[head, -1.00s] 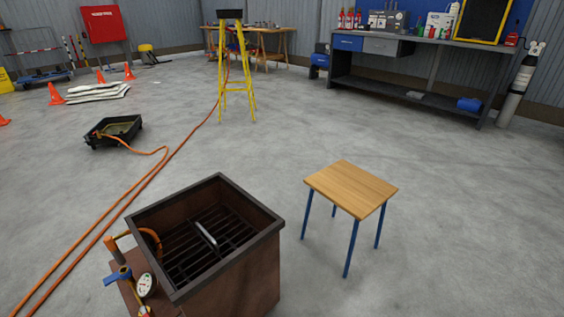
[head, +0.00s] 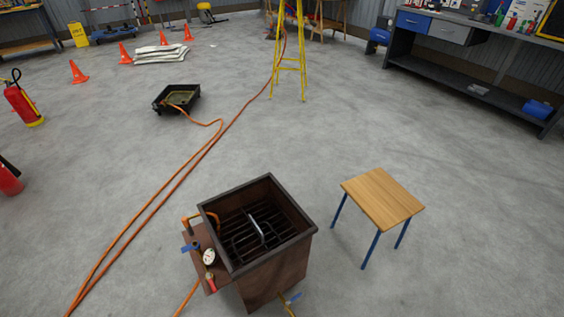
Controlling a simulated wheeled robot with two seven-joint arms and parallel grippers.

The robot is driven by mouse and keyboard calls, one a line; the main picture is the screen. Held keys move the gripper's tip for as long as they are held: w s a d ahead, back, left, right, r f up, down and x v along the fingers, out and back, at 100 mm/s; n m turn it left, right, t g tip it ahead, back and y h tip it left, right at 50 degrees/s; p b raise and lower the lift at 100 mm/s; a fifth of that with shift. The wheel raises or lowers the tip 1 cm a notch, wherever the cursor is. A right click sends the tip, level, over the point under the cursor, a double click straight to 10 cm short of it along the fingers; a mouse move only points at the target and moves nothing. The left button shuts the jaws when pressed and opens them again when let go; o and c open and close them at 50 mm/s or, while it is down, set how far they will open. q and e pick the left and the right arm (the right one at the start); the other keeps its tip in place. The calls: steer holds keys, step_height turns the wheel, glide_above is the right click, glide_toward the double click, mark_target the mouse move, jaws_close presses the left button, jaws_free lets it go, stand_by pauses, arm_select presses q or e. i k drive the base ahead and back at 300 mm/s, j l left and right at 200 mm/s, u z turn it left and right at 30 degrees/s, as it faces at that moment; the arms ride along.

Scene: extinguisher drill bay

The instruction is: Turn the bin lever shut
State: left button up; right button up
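The bin (head: 275,268) is a brown, open-topped metal box with a dark rim and a grate inside, standing on the floor at the lower middle of the head view. A side plate on its left carries a blue lever (head: 190,248), a round white gauge (head: 209,257) and a red fitting (head: 210,279). A second small blue handle on a yellow pipe (head: 290,302) shows low at the bin's front right. I cannot tell how either blue handle is set. Neither of my grippers is in view.
A wooden stool (head: 383,199) with blue legs stands right of the bin. Orange hoses (head: 150,211) cross the floor on the left to a black tray (head: 176,98). Fire extinguishers (head: 22,104) stand at the far left.

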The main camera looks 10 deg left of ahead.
mark_target(214, 289)
steer(key=u, duration=0.7)
